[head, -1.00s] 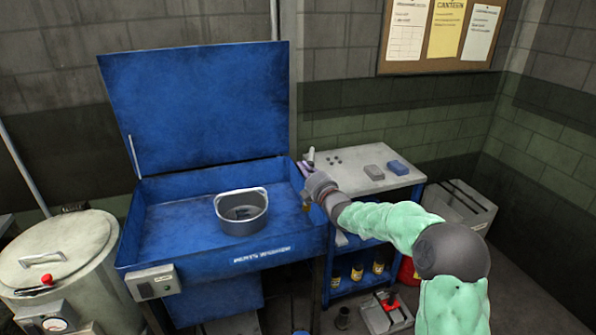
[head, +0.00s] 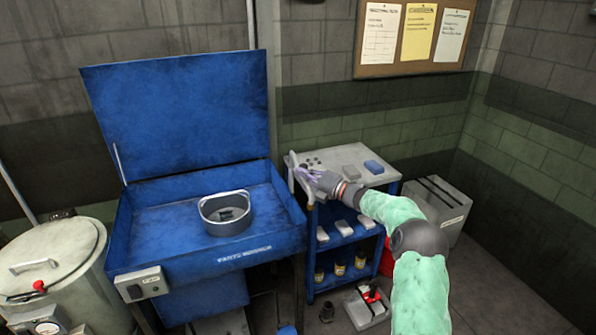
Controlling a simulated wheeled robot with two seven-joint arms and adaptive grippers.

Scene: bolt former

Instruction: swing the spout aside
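The blue parts washer (head: 140,250) stands with its lid (head: 180,115) raised. A grey oval basket (head: 226,222) with small dark parts in it sits in the washer's basin. My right gripper (head: 309,176), with purplish fingers, is at the washer's right rim, over the left edge of the cart top. A thin pale tan piece (head: 292,172) shows just left of the fingers. I cannot tell whether it is the spout or whether the fingers touch it. No spout shows clearly elsewhere. The finger gap is too small to read. My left gripper is out of view.
A cart (head: 330,160) stands right of the washer, with a grey block (head: 351,172) and a blue block (head: 373,167) on top. Bottles and pale blocks fill its shelves. A grey drum (head: 50,262) stands at left. Floor at lower right is clear.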

